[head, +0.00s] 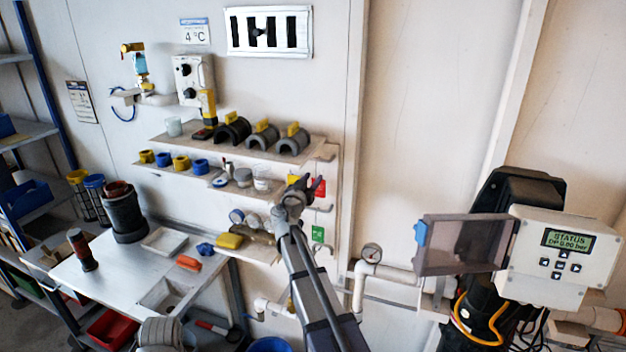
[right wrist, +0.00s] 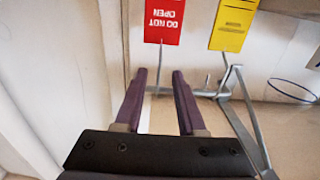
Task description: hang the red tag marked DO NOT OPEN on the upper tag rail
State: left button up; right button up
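The red tag (right wrist: 163,20) marked DO NOT OPEN shows upside down at the top of the right wrist view. A thin wire runs from its edge toward a metal rail with hooks (right wrist: 205,92). In the head view the red tag (head: 319,187) is on the wall just right of my right gripper (head: 298,190). In the wrist view my right gripper (right wrist: 159,72) is open, its two fingertips apart just short of the red tag, with nothing clearly held. Whether the wire passes between the fingers is hard to tell. My left gripper is not in view.
A yellow tag (right wrist: 233,24) hangs close beside the red one. A green tag (head: 318,233) is lower on the wall. Shelves with clamps and jars (head: 232,145) stand left of my right gripper.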

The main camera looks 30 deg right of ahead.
pick_arm(q)
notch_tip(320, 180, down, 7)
jog(key=b, duration=0.6)
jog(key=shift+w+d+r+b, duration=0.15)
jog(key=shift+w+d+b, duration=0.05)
jog(key=shift+b, duration=0.15)
pick_arm(e)
jog(key=s+a+f+n+g+y, duration=0.4)
jog(key=s+a+f, duration=0.5)
jog(key=s+a, duration=0.2)
jog(key=s+a+f+n+g+y, duration=0.4)
jog(key=s+a+f, duration=0.6)
jog(key=a, duration=0.5)
jog(key=s+a+f+n+g+y, duration=0.3)
jog(key=s+a+f, duration=0.6)
jog(key=s+a, duration=0.4)
jog(key=n+y, duration=0.1)
jog(key=n, duration=0.1)
jog(key=shift+s+a+f+n+g+y, duration=0.25)
jog(key=shift+s+f+n+g+y, duration=0.05)
jog(key=shift+f+n+g, duration=0.1)
jog(key=shift+s, duration=0.3)
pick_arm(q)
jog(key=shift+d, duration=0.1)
pick_arm(e)
jog(key=shift+d, duration=0.1)
